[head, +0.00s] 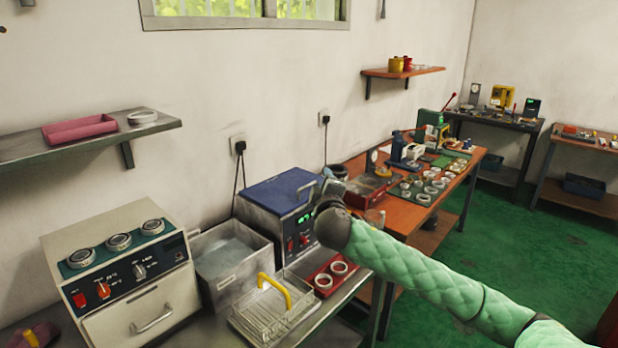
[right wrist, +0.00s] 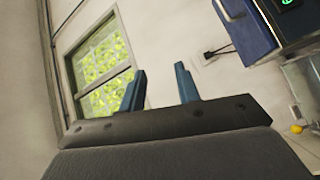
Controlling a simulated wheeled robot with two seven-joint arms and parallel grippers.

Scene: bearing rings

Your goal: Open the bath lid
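The bath (head: 300,237) is a grey box with red knobs and a green display, standing on the bench by the wall. Its blue lid (head: 280,188) lies shut on top. My right gripper (head: 331,182) is at the lid's right end in the head view; I cannot tell whether it touches. In the right wrist view my right gripper (right wrist: 160,84) has its two blue fingers apart with nothing between them. The blue lid (right wrist: 246,30) shows at the upper right there, off to the side of the fingers. My left gripper is not in view.
An open grey water tank (head: 228,262) stands left of the bath. A wire basket with a yellow handle (head: 272,290) and a red tray with rings (head: 333,278) stand in front. A cream machine (head: 125,275) is at left. A wall shelf (head: 90,139) hangs above.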

